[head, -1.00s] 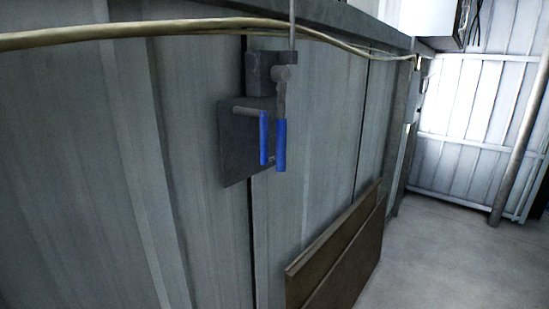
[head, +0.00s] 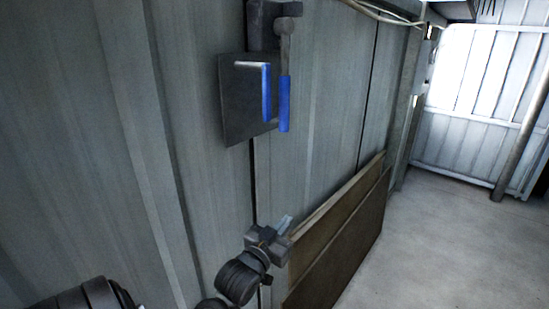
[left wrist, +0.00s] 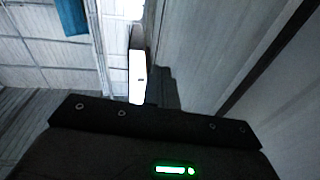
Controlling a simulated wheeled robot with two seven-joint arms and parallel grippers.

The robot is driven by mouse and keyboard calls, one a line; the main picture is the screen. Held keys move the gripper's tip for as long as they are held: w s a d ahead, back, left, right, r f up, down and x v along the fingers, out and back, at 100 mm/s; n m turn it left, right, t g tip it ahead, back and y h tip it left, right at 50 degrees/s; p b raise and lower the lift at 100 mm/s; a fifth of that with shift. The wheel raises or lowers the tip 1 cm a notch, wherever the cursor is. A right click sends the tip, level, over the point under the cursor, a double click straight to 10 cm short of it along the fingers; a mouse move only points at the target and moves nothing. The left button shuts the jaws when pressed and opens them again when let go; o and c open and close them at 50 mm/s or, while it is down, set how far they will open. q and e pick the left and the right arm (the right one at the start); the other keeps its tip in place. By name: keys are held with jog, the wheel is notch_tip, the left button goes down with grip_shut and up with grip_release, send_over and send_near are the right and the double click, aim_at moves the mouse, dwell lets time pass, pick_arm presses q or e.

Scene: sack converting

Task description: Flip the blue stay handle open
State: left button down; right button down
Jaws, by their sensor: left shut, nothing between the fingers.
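The blue stay handle (head: 284,103) hangs down from a grey pivot on the wall panel, its blue grip pointing at the floor. A second blue grip (head: 266,92) is beside it, on a rod from the dark square plate (head: 240,105); which grip is the stay handle's is not marked. My left gripper (head: 284,222) is shut and empty, well below both grips and apart from them, near the wall. In the left wrist view its dark fingers (left wrist: 164,88) show close together. My right gripper is not in view.
Brown boards (head: 340,235) lean on the wall just right of my left gripper. Pale cables (head: 385,14) run along the top of the wall. The concrete floor (head: 430,240) at right is clear. A blue patch (left wrist: 72,15) in the left wrist view is unclear.

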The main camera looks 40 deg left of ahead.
pick_arm(q)
notch_tip(320, 180, up, 14)
jog(key=s+a+t+y, duration=0.2)
jog(key=s+t, duration=0.1)
jog(key=t, duration=0.2)
jog(key=n+t+y, duration=0.1)
jog(key=n+t, duration=0.1)
jog(key=t, duration=0.1)
send_near(281, 102)
jog(key=v, duration=0.4)
jog(key=shift+s+d+r, duration=0.1)
jog(key=shift+s+r, duration=0.05)
jog(key=shift+s, duration=0.1)
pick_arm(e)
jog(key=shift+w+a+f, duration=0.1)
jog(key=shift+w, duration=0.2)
